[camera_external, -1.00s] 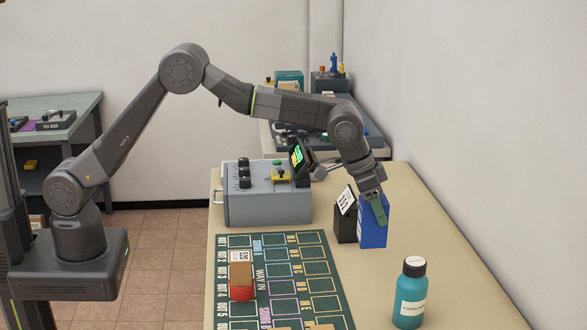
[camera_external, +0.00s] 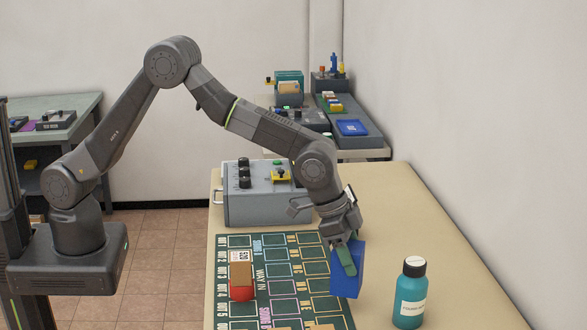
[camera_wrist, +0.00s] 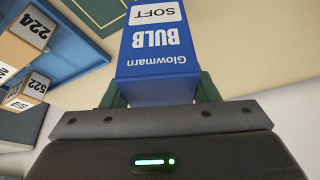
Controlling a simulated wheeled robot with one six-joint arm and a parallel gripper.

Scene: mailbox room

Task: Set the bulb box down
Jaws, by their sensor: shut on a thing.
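The bulb box (camera_external: 347,276) is blue and tilted, over the right edge of the green printed mat (camera_external: 283,240). The wrist view shows its side marked "Glowmarn BULB SOFT" (camera_wrist: 153,50). My gripper (camera_external: 344,258) is shut on it from above, with green fingers on either side. In the wrist view the fingers clasp the near end of the box. I cannot tell whether its lower end touches the mat or table.
A teal bottle (camera_external: 411,293) stands right of the box. A grey control box (camera_external: 265,200) stands behind the mat. The wrist view shows labelled boxes (camera_wrist: 23,42) at left. The table's right side is clear behind the bottle.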

